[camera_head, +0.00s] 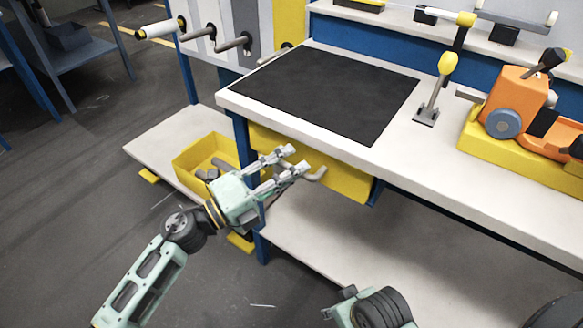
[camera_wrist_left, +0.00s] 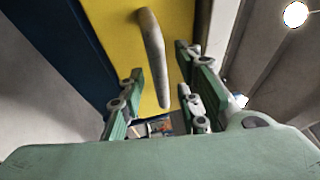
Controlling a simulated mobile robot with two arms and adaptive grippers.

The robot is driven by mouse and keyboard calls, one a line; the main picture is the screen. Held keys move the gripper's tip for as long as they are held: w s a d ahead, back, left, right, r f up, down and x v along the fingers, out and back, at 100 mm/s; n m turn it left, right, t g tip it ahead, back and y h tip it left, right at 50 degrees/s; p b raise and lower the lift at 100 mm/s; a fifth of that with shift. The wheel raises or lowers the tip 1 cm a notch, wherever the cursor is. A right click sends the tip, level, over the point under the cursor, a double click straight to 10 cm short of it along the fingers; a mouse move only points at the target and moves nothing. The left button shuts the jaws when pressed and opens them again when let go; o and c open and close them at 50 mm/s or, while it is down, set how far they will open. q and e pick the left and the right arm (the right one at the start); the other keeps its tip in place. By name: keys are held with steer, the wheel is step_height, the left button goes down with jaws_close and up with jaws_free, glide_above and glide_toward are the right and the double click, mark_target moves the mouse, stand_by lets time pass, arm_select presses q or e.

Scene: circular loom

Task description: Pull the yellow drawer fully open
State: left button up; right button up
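The yellow drawer (camera_head: 342,182) sits under the worktable top, its front about flush with the table edge, and looks shut. Its grey bar handle (camera_head: 317,174) sticks out from the front. In the left wrist view the yellow front (camera_wrist_left: 118,35) fills the upper middle, and the handle (camera_wrist_left: 153,60) shows in the gap between the fingers. My left gripper (camera_head: 293,160) is open at the handle, one finger to each side of it in the wrist view. I cannot tell whether either finger touches it. My right gripper is not in view; only part of my right arm shows at the bottom.
The worktable (camera_head: 440,160) carries a black mat (camera_head: 325,95), a yellow-knobbed lever (camera_head: 437,85) and an orange machine (camera_head: 515,105). A yellow bin (camera_head: 183,163) with grey parts stands on the low shelf (camera_head: 150,145) at left. The floor in front is clear.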

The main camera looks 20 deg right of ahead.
arm_select(q)
steer(key=shift+d+r, duration=0.1)
steer(key=shift+d, duration=0.2)
jaws_close()
stand_by(0.5)
